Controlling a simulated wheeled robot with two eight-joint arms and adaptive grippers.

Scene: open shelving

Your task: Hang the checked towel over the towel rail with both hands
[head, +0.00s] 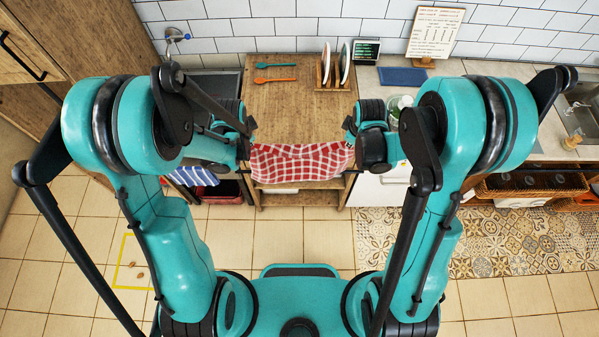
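The red-and-white checked towel (300,164) spans the gap between my two hands, at the front edge of the wooden counter. Its upper edge is slightly wavy and its lower part hangs down in front of the shelving. My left gripper (249,130) is at the towel's left end and my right gripper (349,130) is at its right end. The fingers are small and partly hidden by my own arms, so their grip on the towel cannot be made out. I cannot pick out the towel rail; the towel may cover it.
A blue striped cloth (195,175) hangs left of the towel. On the wooden counter (285,105) lie an orange utensil (275,80) and a teal one (275,65); a plate rack (333,75) stands at the back right. Wicker baskets (530,185) sit at the right.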

